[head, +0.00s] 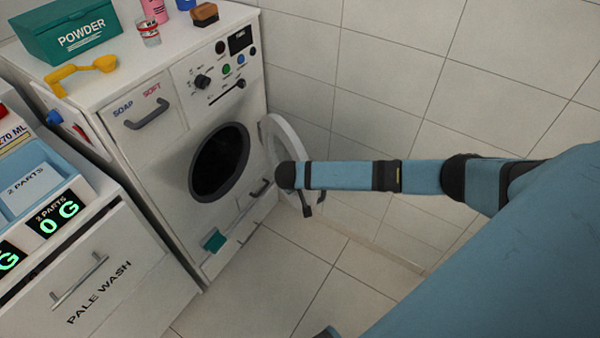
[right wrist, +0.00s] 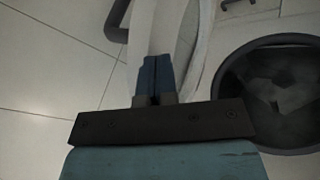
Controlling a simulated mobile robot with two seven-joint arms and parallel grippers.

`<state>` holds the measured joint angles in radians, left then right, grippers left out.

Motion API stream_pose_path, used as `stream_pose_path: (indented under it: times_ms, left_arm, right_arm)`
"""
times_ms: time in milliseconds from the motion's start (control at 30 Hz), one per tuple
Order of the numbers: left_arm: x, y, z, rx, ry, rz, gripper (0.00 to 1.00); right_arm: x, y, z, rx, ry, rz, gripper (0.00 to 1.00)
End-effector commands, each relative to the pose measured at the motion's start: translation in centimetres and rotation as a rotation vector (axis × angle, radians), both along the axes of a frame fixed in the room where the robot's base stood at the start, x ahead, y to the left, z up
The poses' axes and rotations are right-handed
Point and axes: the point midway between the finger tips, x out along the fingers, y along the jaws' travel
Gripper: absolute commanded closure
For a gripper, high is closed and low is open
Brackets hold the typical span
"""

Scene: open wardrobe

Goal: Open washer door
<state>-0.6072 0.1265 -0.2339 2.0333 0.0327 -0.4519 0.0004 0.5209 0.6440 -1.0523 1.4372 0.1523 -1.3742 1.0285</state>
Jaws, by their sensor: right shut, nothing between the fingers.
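The white washer (head: 175,150) has its round door (head: 285,140) standing open, swung out to the right of the dark drum opening (head: 220,160). In the right wrist view the door ring (right wrist: 190,40) is just beyond my right gripper (right wrist: 155,60), with the drum opening (right wrist: 285,95) to the right. My right gripper's fingers are together and hold nothing. Whether they touch the door ring I cannot tell. In the head view my right arm hides these fingers and part of the door. My left gripper is not in view.
A tiled wall (head: 385,90) stands close behind the door. A drawer cabinet (head: 90,270) stands left of the washer. A green powder box (head: 70,30) and a yellow scoop (head: 80,72) sit on the washer top. The floor (head: 290,280) in front is clear.

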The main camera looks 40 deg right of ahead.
Motion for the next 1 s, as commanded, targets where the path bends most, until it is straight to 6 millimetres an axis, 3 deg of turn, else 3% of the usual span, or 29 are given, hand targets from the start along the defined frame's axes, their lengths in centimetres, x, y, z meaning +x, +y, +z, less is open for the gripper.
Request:
stream_pose_path:
  times_ms: [167, 400, 1000]
  left_arm:
    - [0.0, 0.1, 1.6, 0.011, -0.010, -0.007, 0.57]
    - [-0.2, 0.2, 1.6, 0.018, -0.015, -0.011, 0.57]
    - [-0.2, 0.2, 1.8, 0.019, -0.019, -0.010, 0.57]
  right_arm:
    - [-0.5, -4.4, 0.3, -0.004, 0.005, 0.088, 1.00]
    - [-0.1, -9.1, 0.1, -0.004, 0.001, 0.118, 1.00]
    - [0.0, -9.8, 0.1, -0.003, 0.000, 0.119, 1.00]
